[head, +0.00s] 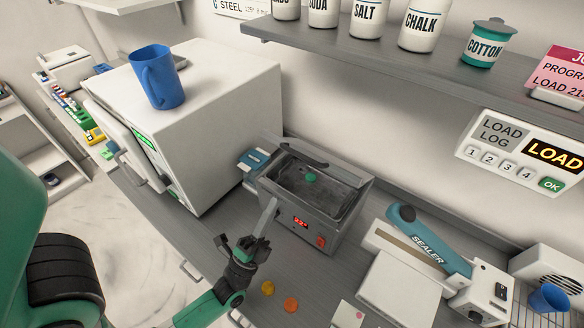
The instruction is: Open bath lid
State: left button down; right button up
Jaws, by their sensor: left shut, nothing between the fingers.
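The bath (335,222) is a grey metal box on the counter, with a red lit display and a red switch on its front. Its top shows a dark grey surface with a small teal knob (311,177) in the middle. I take this for the lid, lying within the rim, but the dark surface is hard to read. My left gripper (266,217) is shut and empty. It stands in front of the bath's left front side, fingers pointing up, below the level of the knob in the picture. Whether it touches the bath is unclear. My right gripper is not in view.
A white steriliser (215,120) with a blue mug (158,77) on top stands left of the bath. A sealer (428,243) is at the right. A shelf (380,58) with jars hangs above. Orange and yellow discs (291,305) lie on the counter.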

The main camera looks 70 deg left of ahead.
pick_arm(q)
jog(key=p+x, duration=0.1)
jog(key=x, duration=0.9)
jog(key=shift+p, duration=0.3)
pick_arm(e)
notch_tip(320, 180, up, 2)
